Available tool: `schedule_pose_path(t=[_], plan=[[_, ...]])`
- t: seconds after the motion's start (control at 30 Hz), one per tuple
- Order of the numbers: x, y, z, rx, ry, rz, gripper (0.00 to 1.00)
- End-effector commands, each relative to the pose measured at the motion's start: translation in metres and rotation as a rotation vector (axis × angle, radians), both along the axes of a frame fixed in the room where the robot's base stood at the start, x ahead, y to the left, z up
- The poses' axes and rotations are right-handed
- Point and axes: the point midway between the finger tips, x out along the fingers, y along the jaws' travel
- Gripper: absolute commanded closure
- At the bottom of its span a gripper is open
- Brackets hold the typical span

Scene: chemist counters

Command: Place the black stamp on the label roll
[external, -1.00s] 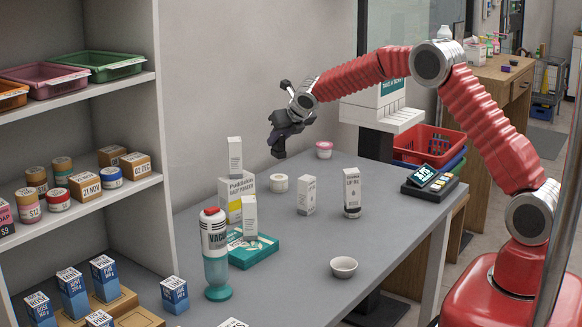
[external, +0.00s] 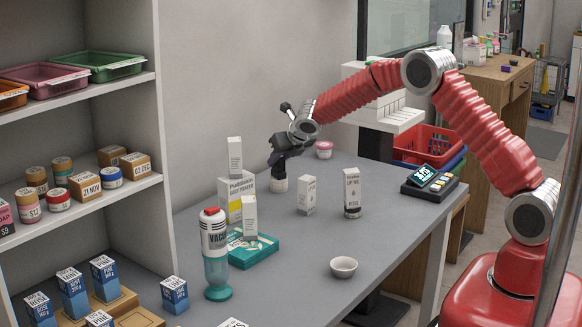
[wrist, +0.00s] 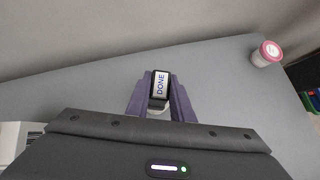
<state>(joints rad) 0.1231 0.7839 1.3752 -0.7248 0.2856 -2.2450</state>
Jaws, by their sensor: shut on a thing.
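The black stamp (wrist: 160,88), with a white "DONE" label on top, is between the two purple-grey fingers of my gripper (wrist: 160,104) in the wrist view. My gripper (external: 279,173) is shut on it, low over the far part of the counter in the external view. The white label roll (external: 278,185) stands on the counter directly under the gripper. Its upper part is hidden by the gripper. A bit of white (wrist: 157,113) shows below the stamp in the wrist view. I cannot tell whether stamp and roll touch.
A pink-lidded jar (external: 324,149) stands behind, to the right. A powder box (external: 226,192) is close on the left. Small white cartons (external: 306,195) and a LIP OIL box (external: 352,192) stand to the right. A small bowl (external: 343,267) sits on clear counter in front.

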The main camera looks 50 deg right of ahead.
Motion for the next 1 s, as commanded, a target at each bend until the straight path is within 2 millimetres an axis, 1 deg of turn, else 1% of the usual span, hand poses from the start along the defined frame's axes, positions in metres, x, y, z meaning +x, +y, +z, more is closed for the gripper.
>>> schedule_pose_path(t=[0.27, 0.3, 0.57, 0.83, 1.0], plan=[[0.0002, 0.0, -0.0006, 0.0, -0.001, 0.0, 1.0], [0.0002, 0.0, -0.0012, 0.0, -0.001, -0.001, 0.79], [0.0002, 0.0, -0.0006, 0.0, -0.001, -0.001, 0.61], [0.0002, -0.0001, 0.0002, 0.0, -0.001, -0.001, 0.61], [-0.003, 0.0016, 0.0067, 0.0, -0.002, -0.001, 0.61]])
